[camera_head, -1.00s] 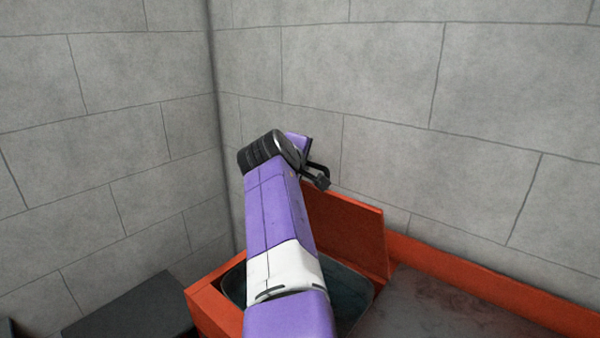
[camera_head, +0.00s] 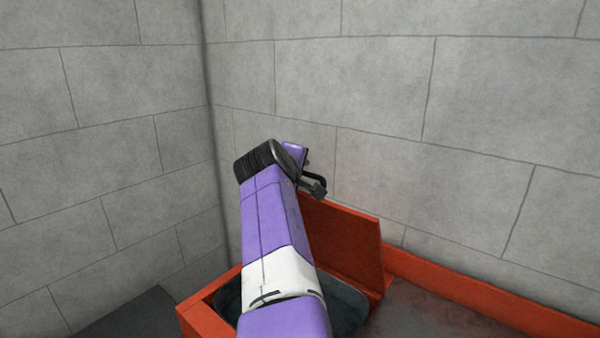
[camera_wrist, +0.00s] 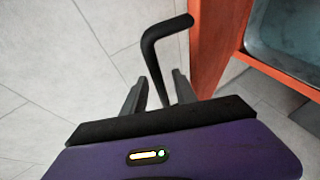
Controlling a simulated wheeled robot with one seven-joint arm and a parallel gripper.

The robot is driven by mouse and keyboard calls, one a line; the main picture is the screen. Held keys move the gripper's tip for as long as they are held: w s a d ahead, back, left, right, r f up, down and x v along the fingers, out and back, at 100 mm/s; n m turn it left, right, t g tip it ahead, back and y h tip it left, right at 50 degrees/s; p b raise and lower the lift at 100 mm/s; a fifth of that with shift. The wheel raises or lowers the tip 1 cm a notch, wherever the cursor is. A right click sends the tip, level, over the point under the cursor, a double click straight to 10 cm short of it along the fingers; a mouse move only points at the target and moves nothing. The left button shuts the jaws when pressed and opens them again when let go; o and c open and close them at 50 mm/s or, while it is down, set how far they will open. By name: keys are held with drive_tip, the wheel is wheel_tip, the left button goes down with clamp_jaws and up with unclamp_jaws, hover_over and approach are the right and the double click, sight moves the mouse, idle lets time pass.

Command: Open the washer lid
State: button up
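The washer is an orange box with a dark metal basin (camera_head: 347,302), which also shows at the upper right of the wrist view (camera_wrist: 290,35). Its orange lid (camera_head: 345,240) stands raised, close to upright, at the back near the wall. My gripper (camera_wrist: 160,88) has its two dark fingers apart. A bent black bar (camera_wrist: 152,55), seemingly the lid's handle, runs between them, with gaps visible beside it. In the head view, my gripper (camera_head: 314,187) is beside the lid's upper left corner, partly hidden by my arm. My arm also hides part of the basin.
Grey block walls meet in a corner behind the washer. A dark worktop (camera_head: 430,312) with an orange back rail (camera_head: 480,295) lies to the right. A dark flat surface (camera_head: 125,320) is at the lower left.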

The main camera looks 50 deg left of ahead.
drive_tip(key=b+v, duration=0.2)
drive_tip(key=v, duration=0.5)
drive_tip(key=shift+s+d, duration=0.2)
drive_tip(key=shift+s, duration=0.1)
idle(0.3)
drive_tip(key=shift+r, duration=0.15)
idle(0.4)
